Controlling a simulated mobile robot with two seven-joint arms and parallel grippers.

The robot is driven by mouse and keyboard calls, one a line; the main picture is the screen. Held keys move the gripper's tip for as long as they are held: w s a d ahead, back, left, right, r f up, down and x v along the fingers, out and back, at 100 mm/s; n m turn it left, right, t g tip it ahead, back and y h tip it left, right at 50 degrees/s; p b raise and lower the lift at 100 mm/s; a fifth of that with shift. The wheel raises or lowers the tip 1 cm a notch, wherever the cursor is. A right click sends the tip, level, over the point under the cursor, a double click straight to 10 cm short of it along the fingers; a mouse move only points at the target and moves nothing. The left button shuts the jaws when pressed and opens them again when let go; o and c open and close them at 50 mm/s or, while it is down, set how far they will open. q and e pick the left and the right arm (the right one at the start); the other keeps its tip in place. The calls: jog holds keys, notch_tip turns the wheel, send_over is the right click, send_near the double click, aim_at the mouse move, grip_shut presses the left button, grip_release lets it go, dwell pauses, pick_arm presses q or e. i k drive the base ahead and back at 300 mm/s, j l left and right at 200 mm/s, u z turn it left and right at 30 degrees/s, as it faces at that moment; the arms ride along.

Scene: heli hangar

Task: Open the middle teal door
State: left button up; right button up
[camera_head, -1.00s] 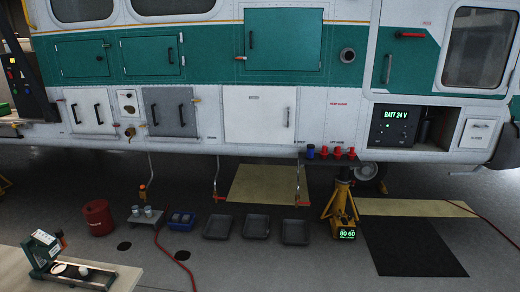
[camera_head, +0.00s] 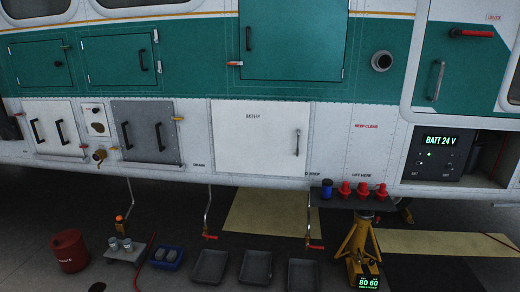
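Three teal doors show on the helicopter's side. The large teal door (camera_head: 292,42) at upper middle is closed, with a dark vertical handle at its left edge and a red-tipped latch (camera_head: 235,64) by its lower left. A smaller teal door (camera_head: 122,60) to its left is closed, with a dark vertical handle (camera_head: 143,60) near its right edge. Another small teal door (camera_head: 38,65) at far left is closed, its dark latch near the upper right. Neither of my grippers is in view.
Below are a white battery door (camera_head: 258,138), a grey door (camera_head: 146,132) and a white door (camera_head: 54,130), all closed. On the floor stand a yellow jack (camera_head: 358,245), grey trays (camera_head: 210,266), a blue bin (camera_head: 167,258) and a red can (camera_head: 69,250).

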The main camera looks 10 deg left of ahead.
aim_at(126, 60)
jog(key=i+u, duration=0.25)
jog(key=i, duration=0.45)
jog(key=i+l+u, duration=0.2)
jog(key=i, duration=0.45)
jog(key=i+j, duration=0.2)
jog(key=i, duration=0.4)
jog(key=i+j+u, duration=0.1)
jog(key=i, duration=0.5)
